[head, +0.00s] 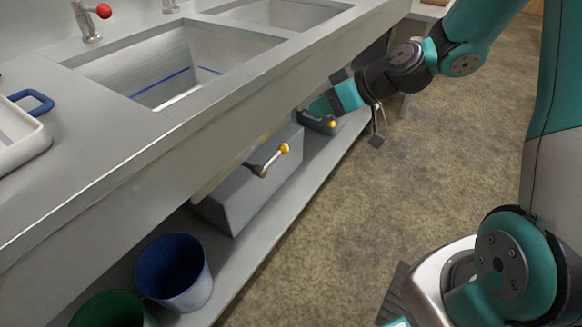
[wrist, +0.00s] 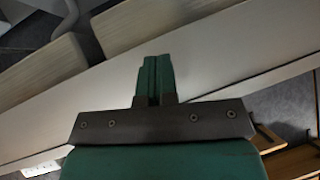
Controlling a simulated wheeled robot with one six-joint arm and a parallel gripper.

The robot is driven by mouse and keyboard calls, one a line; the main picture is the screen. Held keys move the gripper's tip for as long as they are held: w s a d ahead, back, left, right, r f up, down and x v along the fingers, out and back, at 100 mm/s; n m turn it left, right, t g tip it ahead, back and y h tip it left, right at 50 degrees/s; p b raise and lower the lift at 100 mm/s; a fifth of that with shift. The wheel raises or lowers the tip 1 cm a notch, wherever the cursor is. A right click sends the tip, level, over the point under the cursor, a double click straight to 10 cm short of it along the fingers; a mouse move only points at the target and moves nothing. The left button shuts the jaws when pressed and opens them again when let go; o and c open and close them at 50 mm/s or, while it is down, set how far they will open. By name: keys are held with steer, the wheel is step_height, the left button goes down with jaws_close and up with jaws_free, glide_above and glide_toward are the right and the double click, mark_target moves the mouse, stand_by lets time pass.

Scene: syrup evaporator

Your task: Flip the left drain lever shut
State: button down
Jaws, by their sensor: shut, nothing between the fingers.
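The left drain lever (head: 268,163) is a metal handle with a yellow knob. It juts out below the counter's front edge and is tilted up to the right in the head view. A second yellow-knobbed drain lever (head: 328,123) shows farther back, just below my gripper. My gripper (head: 313,106) is under the counter edge, to the right of the left lever and apart from it. The wrist view shows its green fingers (wrist: 153,65) pressed together with nothing between them. I cannot make out either lever in the wrist view.
The steel counter (head: 140,185) with two sinks overhangs the levers. A grey box (head: 240,200) stands on the lower shelf below the left lever. A blue bucket (head: 175,275) and a green bucket (head: 112,310) are nearer.

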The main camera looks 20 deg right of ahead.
mark_target(272, 160)
steer(key=w+d+f+t+b, duration=0.1)
steer(key=w+d+f, duration=0.1)
steer(key=f, duration=0.3)
steer(key=shift+d+m+t, duration=0.3)
steer(key=shift+d+t, duration=0.1)
steer(key=shift+d, duration=0.5)
steer(key=f+b+x, duration=0.1)
steer(key=x, duration=0.5)
steer(key=s+f+b+x, duration=0.1)
steer(key=x, duration=0.5)
steer(key=shift+f+b, duration=0.35)
steer(key=shift+f, duration=0.2)
steer(key=shift+d+f, duration=0.1)
steer(key=shift+f, duration=0.05)
